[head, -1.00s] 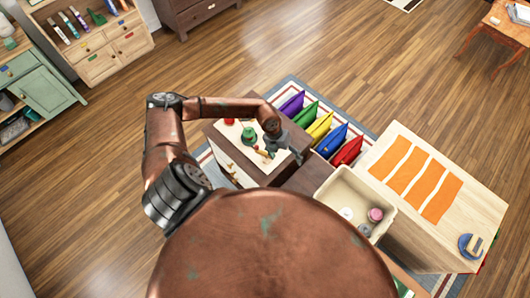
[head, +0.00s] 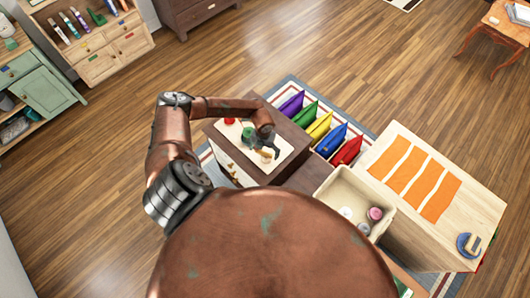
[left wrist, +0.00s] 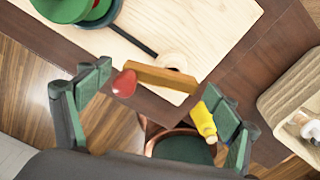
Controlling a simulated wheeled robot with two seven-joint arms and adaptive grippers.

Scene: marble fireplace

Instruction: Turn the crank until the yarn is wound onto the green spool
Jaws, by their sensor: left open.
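The green spool (left wrist: 62,8) shows at the top left of the left wrist view, cut by the frame edge, on a pale wooden board (left wrist: 205,25). A wooden crank bar (left wrist: 160,78) with a red knob (left wrist: 124,83) lies beside the hub. My left gripper (left wrist: 155,105) is open, with one finger on each side of the bar. In the head view the left gripper (head: 268,150) is over the board and hides much of the spool. My right gripper is not in view.
A yellow object (left wrist: 203,122) shows close to the right finger; contact is unclear. A red item (head: 229,121) stands on the board's far side. Colored cloth-like pieces (head: 323,126) stand in a row to the right. A cream bin (head: 335,192) sits nearer, beside a wooden cabinet (head: 470,190).

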